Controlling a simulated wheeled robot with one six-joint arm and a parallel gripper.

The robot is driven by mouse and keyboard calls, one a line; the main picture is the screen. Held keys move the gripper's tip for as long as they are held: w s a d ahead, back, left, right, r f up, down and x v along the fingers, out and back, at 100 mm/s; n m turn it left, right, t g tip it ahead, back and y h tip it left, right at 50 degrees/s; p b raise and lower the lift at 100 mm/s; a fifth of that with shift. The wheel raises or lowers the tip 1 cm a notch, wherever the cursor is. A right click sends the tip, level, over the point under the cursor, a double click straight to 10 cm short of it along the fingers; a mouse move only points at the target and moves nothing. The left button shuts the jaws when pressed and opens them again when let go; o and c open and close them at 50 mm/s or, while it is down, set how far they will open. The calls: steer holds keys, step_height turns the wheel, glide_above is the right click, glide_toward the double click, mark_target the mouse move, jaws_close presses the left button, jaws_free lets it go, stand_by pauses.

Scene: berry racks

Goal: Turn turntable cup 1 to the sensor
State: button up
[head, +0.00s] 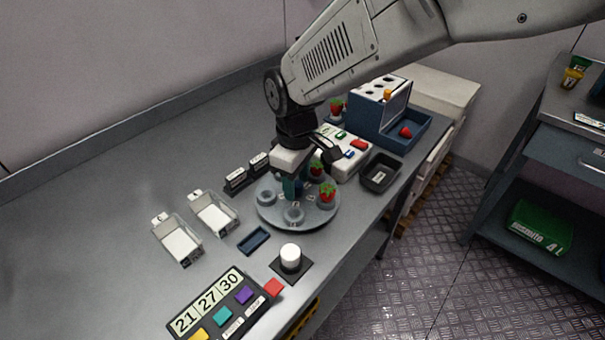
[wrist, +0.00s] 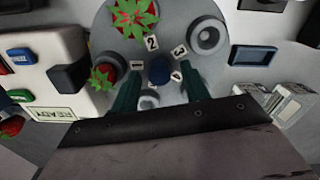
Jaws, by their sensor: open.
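The round grey turntable (head: 275,217) carries several cups around a blue central knob (wrist: 159,69). Labels 1 to 4 surround the knob. In the wrist view a strawberry cup (wrist: 103,77) lies beside label 1 (wrist: 137,66). Another strawberry (wrist: 131,17) sits by label 2. An empty cup (wrist: 207,35) is near label 3. A further cup (wrist: 148,99) is partly hidden between my fingers. My gripper (wrist: 160,80) is open, with its teal fingers on either side of the knob. In the head view my gripper (head: 294,188) is low over the turntable's middle. I cannot tell which object is the sensor.
A white console (head: 336,138) with coloured buttons, whose READY label (wrist: 53,114) shows in the wrist view, stands beside the turntable. A dark tray (head: 380,173), a blue box (head: 375,112) and a white cylinder (head: 290,257) are nearby.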

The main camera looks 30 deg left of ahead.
mark_target(296, 184)
step_height(296, 184, up, 7)
steer(key=shift+r, duration=0.1)
stand_by(0.4)
step_height(296, 184, up, 11)
stand_by(1.1)
stand_by(0.4)
